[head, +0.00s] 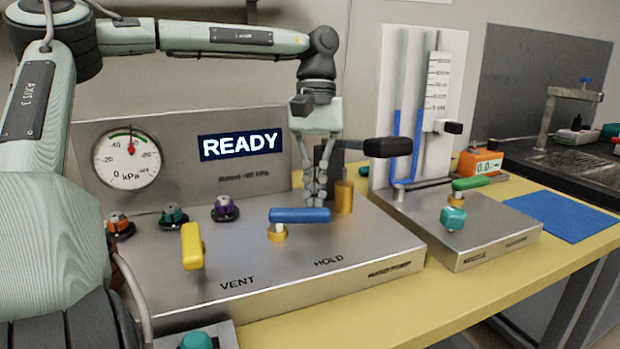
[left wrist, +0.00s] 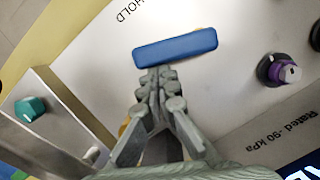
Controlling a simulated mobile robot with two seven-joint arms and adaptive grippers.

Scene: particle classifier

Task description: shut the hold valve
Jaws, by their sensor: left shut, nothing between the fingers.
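The hold valve has a blue bar handle (head: 300,215) on a brass stem (head: 278,233), behind the HOLD label on the metal panel. The handle lies crosswise, reaching right from the stem. It also shows in the left wrist view (left wrist: 175,48). My left gripper (head: 317,203) points down just behind the right part of the handle. Its fingers are shut and empty. In the left wrist view its tips (left wrist: 156,74) are close to the handle's edge; I cannot tell whether they touch it. My right gripper is not in view.
A yellow vent handle (head: 192,246) stands left of the hold valve. Several coloured knobs line the panel's left back. A brass post (head: 344,197) and a black handle (head: 388,147) stand close to the gripper's right. The gauge (head: 127,157) and READY display (head: 240,145) are behind.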

